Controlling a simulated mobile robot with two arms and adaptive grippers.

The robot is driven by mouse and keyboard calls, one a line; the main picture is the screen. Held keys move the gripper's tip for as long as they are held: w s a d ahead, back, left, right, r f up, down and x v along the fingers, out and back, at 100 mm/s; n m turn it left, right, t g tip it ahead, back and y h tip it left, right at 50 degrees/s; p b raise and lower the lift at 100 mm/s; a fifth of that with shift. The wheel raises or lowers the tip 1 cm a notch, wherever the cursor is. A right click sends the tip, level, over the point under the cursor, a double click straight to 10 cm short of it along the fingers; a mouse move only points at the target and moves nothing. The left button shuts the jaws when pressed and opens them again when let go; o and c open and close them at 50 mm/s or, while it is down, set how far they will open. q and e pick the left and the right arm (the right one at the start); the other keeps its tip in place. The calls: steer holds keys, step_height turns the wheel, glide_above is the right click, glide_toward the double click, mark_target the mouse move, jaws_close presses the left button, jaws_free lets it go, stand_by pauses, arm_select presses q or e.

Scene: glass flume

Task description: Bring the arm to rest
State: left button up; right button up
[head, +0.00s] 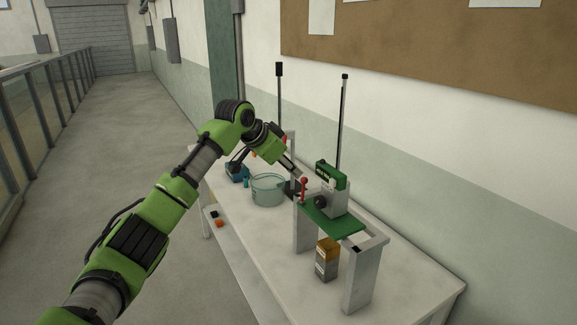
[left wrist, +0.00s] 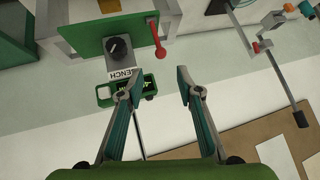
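My left arm (head: 165,200) is green and reaches in from the lower left over the bench in the head view. My left gripper (head: 296,175) is near the green instrument on the white stand, partly hard to make out there. My right gripper is in neither view.
An orange-grey box (head: 327,262) sits below. A walkway (head: 110,130) is clear at left.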

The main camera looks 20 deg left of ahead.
arm_select(q)
steer(key=shift+f, duration=0.1)
